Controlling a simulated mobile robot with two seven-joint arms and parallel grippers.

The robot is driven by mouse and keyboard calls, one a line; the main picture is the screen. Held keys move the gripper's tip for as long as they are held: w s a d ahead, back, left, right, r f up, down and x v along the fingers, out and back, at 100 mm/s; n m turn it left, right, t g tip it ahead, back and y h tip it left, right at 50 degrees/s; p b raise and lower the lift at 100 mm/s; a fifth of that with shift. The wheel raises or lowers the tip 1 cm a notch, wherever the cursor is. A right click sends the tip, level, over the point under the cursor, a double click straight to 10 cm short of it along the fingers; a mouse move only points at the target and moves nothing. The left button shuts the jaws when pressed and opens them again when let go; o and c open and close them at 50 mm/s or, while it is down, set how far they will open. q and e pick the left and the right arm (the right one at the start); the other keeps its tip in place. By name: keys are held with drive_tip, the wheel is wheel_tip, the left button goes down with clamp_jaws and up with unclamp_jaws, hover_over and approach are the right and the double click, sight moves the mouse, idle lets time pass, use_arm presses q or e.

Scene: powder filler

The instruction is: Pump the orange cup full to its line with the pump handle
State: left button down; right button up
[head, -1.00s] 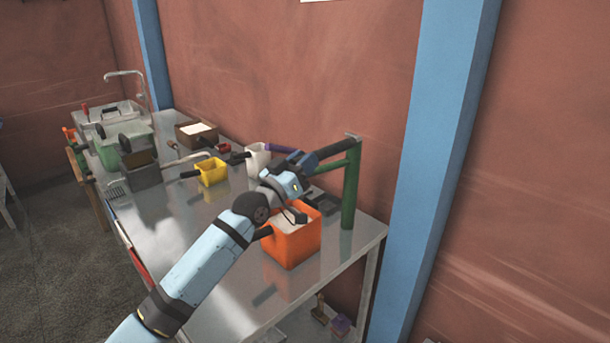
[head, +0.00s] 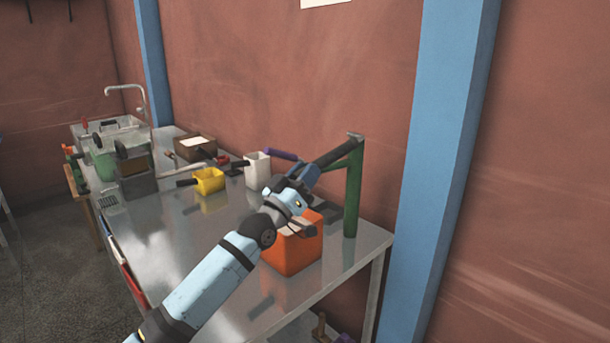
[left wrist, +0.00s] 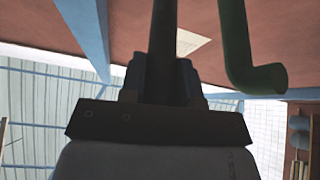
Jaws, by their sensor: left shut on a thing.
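The orange cup (head: 290,254) stands on the metal table below the green pump post (head: 352,195). My left arm and gripper cover much of its top, so its fill level and line are hidden. My left gripper (head: 310,173) is shut on this handle above the cup. In the left wrist view the dark handle (left wrist: 165,50) lies between the jaws, and a green bent pipe (left wrist: 245,60) shows to the right. My right gripper is not in view.
A yellow cup (head: 208,181) and a white cup (head: 257,170) stand farther back, with a purple bar (head: 284,154) beside the white one. A brown box (head: 196,149) and a faucet (head: 135,88) are beyond. The table's front middle (head: 190,250) is clear.

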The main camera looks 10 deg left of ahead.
use_arm(q)
drive_tip(key=c, duration=0.8)
unclamp_jaws()
drive_tip(key=shift+c, duration=0.2)
drive_tip(key=v, duration=1.3)
drive_tip(key=shift+s+a+f+b, duration=0.2)
drive_tip(key=shift+s+f+b, duration=0.05)
drive_tip(key=shift+b, duration=0.15)
